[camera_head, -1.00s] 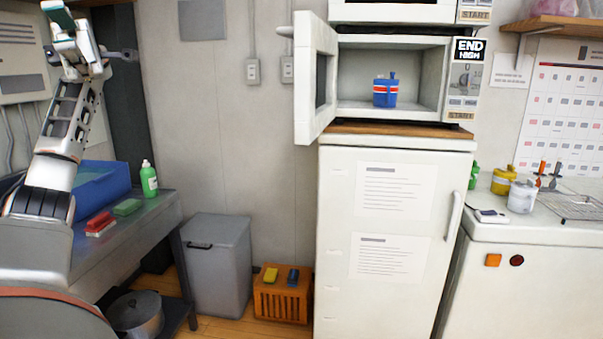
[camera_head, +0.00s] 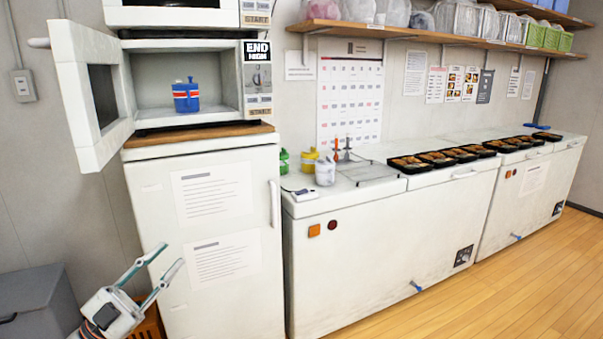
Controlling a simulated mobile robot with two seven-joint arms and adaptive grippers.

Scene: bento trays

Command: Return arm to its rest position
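My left gripper (camera_head: 172,255) is at the lower left of the head view, in front of the lower left part of the white fridge. Its two fingers are apart and point up and to the right, with nothing between them. The rest of my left arm is out of the frame. My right gripper is not in view.
A microwave (camera_head: 215,122) with its door (camera_head: 97,85) swung open stands on the fridge (camera_head: 165,200); a blue container (camera_head: 186,97) is inside. A grey bin (camera_head: 35,300) and an orange crate (camera_head: 152,325) are beside my gripper. Bento trays (camera_head: 410,163) line the freezers (camera_head: 400,235). Floor at right is clear.

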